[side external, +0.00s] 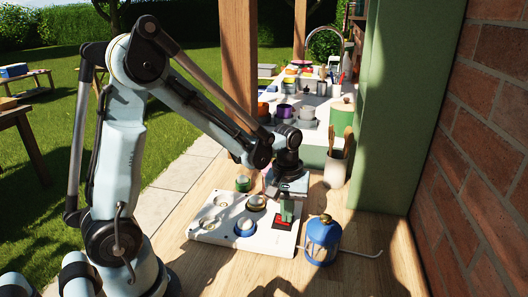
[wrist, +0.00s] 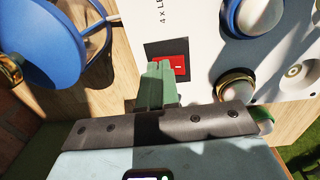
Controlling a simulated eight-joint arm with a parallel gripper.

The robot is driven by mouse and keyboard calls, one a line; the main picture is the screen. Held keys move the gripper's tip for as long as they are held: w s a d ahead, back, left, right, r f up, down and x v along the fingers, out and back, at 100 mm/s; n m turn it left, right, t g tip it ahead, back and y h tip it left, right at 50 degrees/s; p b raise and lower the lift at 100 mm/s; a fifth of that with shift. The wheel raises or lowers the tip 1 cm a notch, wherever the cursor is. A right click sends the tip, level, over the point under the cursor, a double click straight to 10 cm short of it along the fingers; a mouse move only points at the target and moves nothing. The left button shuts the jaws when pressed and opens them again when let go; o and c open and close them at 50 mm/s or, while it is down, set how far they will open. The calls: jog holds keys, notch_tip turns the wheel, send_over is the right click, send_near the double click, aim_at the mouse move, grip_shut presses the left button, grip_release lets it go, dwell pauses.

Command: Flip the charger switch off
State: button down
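The charger (side external: 205,234) is a white slab on the wooden table with several round sockets. Its red rocker switch (side external: 282,224) is at the right end in the side view. In the wrist view the switch (wrist: 180,66) sits in a dark frame beside printed lettering on the charger (wrist: 205,60). My gripper (side external: 286,218) points down at the switch. Its green fingers (wrist: 159,66) look closed together with nothing between them. Their tips overlap the near left part of the switch in the wrist view. I cannot tell whether they touch it.
A blue lantern (side external: 322,238) stands right of the charger, close to my gripper, with a white cable (side external: 368,254) beside it. A blue-rimmed lamp (side external: 245,228) and a brass-rimmed lamp (side external: 256,203) sit in sockets. A utensil pot (side external: 335,172) stands behind; a brick wall (side external: 480,130) bounds the right.

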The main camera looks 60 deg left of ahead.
aim_at(278, 218)
jog(key=shift+a+f, duration=0.15)
jog(key=shift+f, duration=0.05)
jog(key=shift+s+a+r, duration=0.1)
jog(key=shift+s+a, duration=0.5)
jog(key=shift+s, duration=0.05)
jog(key=shift+r, duration=0.15)
notch_tip(278, 218, up, 14)
dwell(0.6)
